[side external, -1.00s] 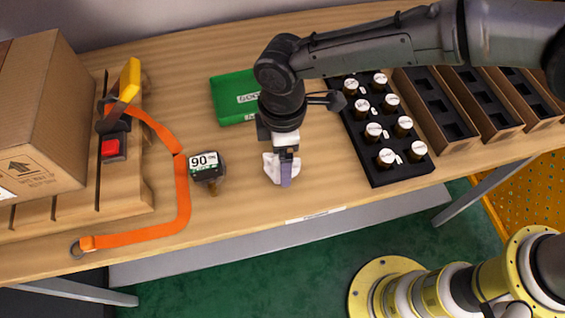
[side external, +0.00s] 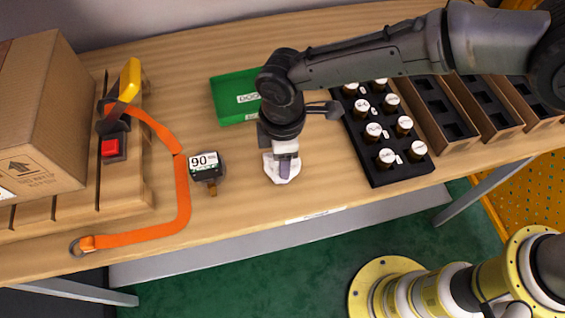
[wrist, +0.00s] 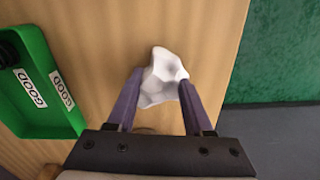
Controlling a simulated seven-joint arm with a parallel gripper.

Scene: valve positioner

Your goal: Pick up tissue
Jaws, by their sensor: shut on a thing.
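The tissue (side external: 283,176) is a crumpled white piece near the front edge of the wooden table. It also shows in the wrist view (wrist: 162,80), between the two purple fingers. My gripper (side external: 285,170) is at the tissue, pointing down, with its fingers on either side of it. In the wrist view my gripper (wrist: 158,98) is closed against the tissue from both sides. I cannot tell whether the tissue is clear of the table. Part of it is hidden behind the fingers in the side view.
A green tray (side external: 238,97) labelled GOOD lies just behind my gripper. A black rack (side external: 375,150) of white-capped bottles stands to the right. A valve device (side external: 206,170) marked 90 and an orange strap (side external: 183,195) lie to the left. A cardboard box (side external: 45,120) stands far left.

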